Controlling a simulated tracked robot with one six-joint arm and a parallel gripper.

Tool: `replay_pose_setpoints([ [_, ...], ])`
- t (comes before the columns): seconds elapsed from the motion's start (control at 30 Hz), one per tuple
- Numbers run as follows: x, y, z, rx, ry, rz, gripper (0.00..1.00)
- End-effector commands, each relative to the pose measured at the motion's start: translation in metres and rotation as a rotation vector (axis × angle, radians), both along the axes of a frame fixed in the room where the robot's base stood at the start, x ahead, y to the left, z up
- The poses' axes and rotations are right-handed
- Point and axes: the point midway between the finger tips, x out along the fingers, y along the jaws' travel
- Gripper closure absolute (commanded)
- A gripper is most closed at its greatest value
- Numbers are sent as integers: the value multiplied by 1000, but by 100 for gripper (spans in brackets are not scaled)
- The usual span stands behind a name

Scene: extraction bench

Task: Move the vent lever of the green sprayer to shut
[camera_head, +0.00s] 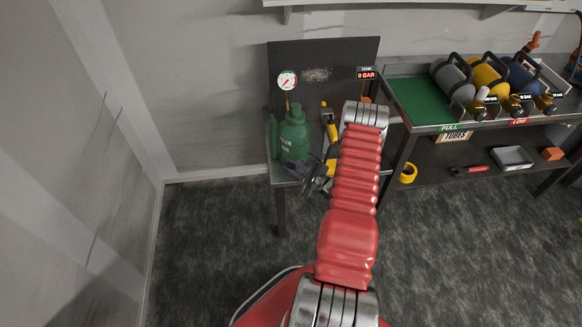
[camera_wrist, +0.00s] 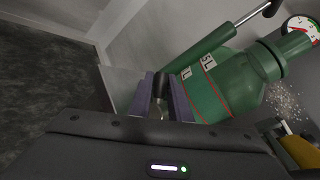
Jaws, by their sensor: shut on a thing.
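The green sprayer (camera_head: 295,138) stands upright on a small bench, its base partly hidden by my gripper. In the wrist view the sprayer (camera_wrist: 228,82) appears tilted, with a thin green pump tube ending in a black handle alongside it. My gripper (camera_head: 297,168) is low at the sprayer's front. In the wrist view my gripper (camera_wrist: 163,92) has its two purple fingers shut on a short dark piece, which looks like the vent lever (camera_wrist: 162,82), beside the sprayer's body. The fingers hide most of the lever, and its exact angle cannot be told.
A dark back panel carries a round gauge (camera_head: 287,81) and a red "0 BAR" display (camera_head: 366,75). A yellow-and-black tool (camera_head: 329,122) is right of the sprayer. A shelf with several cylinders, including a yellow one (camera_head: 488,78), stands right. The floor left is clear.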

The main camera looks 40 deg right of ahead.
Motion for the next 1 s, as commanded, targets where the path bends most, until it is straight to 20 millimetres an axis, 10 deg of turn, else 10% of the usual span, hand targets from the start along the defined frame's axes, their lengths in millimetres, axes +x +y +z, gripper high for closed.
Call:
replay_pose_setpoints([
  [1.0, -18, -22, 11, 695, -467, -2, 100],
])
